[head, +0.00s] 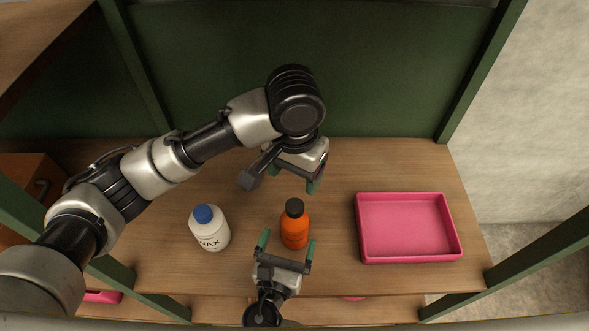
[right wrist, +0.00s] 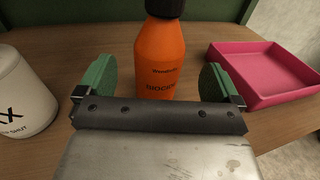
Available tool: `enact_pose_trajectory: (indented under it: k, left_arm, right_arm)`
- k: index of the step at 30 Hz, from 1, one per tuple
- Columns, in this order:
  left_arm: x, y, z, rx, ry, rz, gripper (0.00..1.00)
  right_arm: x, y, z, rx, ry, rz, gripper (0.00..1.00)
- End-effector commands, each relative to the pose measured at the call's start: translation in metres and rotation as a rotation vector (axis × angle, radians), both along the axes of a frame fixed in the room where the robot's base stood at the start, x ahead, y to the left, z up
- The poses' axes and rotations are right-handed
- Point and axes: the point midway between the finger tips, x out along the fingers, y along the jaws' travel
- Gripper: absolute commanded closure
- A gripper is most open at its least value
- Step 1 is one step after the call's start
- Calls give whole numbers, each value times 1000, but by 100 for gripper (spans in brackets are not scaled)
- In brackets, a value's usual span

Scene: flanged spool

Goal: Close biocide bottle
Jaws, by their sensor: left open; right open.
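The biocide bottle (head: 294,232) is orange and stands upright on the wooden table. Its black cap (head: 294,207) sits on top; I cannot tell how tightly. In the right wrist view the bottle (right wrist: 163,62) shows its label, and the cap (right wrist: 165,7) is cut by the top edge. My right gripper (head: 288,243) is open at the near side of the bottle, its green fingers to the left and right of it. The right wrist view shows no finger touching the bottle. My left gripper (head: 294,178) is open and empty, behind and above the cap.
A white bottle with a blue cap (head: 205,214) stands left of the biocide bottle. An empty pink tray (head: 360,228) lies to the right. A green panel (head: 390,80) closes the back. Green posts stand at the table's corners.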

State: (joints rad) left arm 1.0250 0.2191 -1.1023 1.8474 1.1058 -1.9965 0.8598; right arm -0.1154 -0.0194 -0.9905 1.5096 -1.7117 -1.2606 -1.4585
Motion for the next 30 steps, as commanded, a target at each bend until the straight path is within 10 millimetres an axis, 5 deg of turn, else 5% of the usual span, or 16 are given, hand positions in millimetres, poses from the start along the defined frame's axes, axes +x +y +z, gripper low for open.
enact_pose_trajectory:
  k: [10,30]
  left_arm:
    - [0,0,-10,0,0,0,31]
    - [0,0,-10,0,0,0,31]
  right_arm:
    - [-47,13,-1,1,0,0,5]
    - [-49,13,0,0,-1,0,5]
